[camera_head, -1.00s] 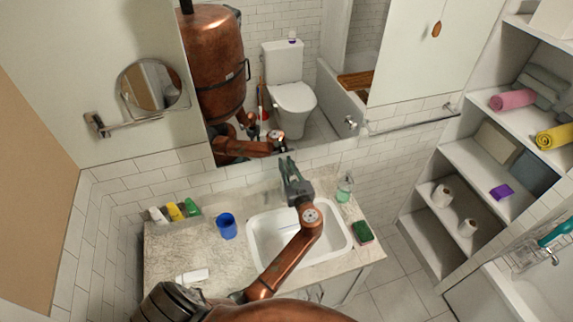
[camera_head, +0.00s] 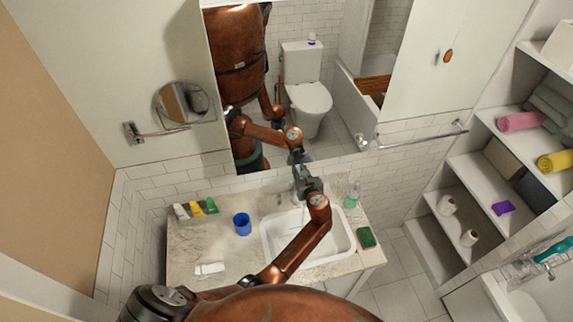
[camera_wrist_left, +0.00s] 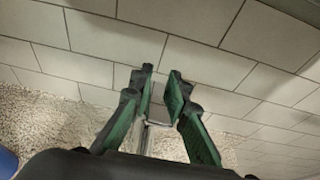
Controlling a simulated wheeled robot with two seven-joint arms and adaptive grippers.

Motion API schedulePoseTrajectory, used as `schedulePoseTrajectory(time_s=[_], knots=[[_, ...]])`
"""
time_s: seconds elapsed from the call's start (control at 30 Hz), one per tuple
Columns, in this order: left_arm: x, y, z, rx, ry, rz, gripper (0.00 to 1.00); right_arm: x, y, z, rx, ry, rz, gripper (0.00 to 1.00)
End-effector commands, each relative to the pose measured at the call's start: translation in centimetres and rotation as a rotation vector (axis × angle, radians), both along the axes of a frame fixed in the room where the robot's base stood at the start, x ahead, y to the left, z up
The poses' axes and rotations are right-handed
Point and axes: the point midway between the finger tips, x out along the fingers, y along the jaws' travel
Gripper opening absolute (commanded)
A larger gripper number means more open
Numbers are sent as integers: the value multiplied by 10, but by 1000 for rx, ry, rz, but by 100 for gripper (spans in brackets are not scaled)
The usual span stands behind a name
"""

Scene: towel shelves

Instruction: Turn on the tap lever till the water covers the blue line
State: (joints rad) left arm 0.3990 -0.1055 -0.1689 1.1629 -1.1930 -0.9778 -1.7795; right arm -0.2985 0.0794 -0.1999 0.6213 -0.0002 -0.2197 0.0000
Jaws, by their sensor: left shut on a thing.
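The white sink (camera_head: 268,240) is set in the speckled counter, with my left arm crossing over it. My left gripper (camera_head: 301,174) is at the tap, behind the sink's back edge, and hides most of it. In the left wrist view, its two green fingers (camera_wrist_left: 160,76) stand a little apart on either side of a shiny metal part (camera_wrist_left: 157,123), which looks like the tap lever. The gripper is shut on it. A faint pale streak below the gripper may be water; I cannot tell. The blue line cannot be made out. My right gripper is out of view.
A blue cup (camera_head: 242,224) stands left of the sink, with several small tubes (camera_head: 196,209) behind it. A soap bottle (camera_head: 351,196) and green sponge (camera_head: 366,237) are to the right. The mirror (camera_head: 330,145) rises behind the tap. Shelves (camera_head: 470,165) with towels stand farther right.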

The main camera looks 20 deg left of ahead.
Motion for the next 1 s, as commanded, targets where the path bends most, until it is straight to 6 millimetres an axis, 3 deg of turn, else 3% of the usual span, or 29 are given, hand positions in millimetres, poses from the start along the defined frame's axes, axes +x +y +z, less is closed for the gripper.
schedulePoseTrajectory(time_s=[0.4, 0.43, 0.67, 1.0], knots=[[4, -7, 1, -7, 10, -13, 0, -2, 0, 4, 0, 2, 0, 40], [4, -7, 1, -7, 10, -13, 18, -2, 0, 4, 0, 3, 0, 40], [3, -6, 1, -8, 9, -11, 33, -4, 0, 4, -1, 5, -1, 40], [3, -6, 1, -7, 9, -10, 33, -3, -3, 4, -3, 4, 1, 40]])
